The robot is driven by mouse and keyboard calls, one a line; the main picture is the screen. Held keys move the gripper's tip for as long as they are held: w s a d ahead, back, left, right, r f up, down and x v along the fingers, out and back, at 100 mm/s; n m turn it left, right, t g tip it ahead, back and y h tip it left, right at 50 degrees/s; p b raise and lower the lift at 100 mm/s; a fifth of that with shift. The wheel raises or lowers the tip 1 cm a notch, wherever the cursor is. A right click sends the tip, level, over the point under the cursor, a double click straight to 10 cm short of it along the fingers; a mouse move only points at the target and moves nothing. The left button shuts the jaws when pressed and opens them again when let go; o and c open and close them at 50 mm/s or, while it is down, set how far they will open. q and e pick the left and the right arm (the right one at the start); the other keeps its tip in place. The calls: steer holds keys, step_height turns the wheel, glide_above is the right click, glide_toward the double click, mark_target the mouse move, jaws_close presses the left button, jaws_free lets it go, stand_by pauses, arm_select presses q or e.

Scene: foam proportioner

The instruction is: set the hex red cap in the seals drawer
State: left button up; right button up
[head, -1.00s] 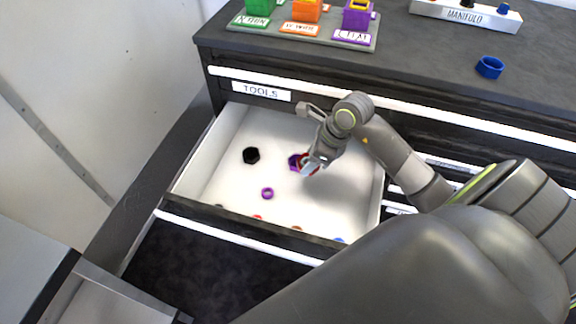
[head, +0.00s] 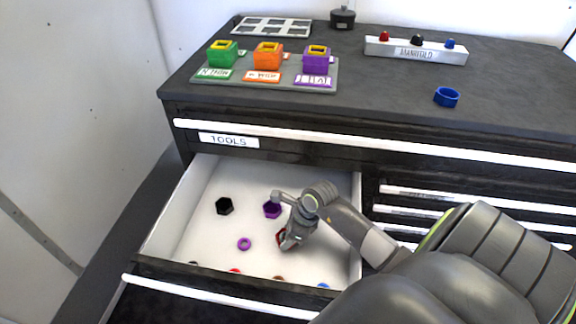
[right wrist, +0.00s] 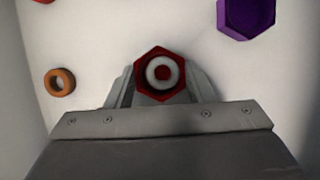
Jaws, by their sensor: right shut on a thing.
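The hex red cap (head: 281,237) is in my right gripper (head: 289,241), over the white floor of the open drawer (head: 205,245). In the right wrist view the cap (right wrist: 159,73) shows a red hexagonal rim with a white ring and red centre, between the fingers of the gripper (right wrist: 160,88). I cannot tell whether the cap touches the drawer floor. The open drawer lies below the strip labelled TOOLS (head: 229,141); no label of its own is readable. My left gripper is not in view.
The drawer also holds a black hex cap (head: 224,206), a purple hex cap (head: 272,209), a purple ring (head: 244,244) and small rings near its front wall.

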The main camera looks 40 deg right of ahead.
steer(key=o, duration=0.6)
steer(key=shift+f, duration=0.1)
steer(key=o, duration=0.4)
steer(key=shift+r, duration=0.2)
steer(key=shift+d+r, duration=0.1)
steer(key=shift+r, duration=0.2)
steer(key=shift+p+v, duration=0.55)
steer(key=shift+v, duration=5.15)
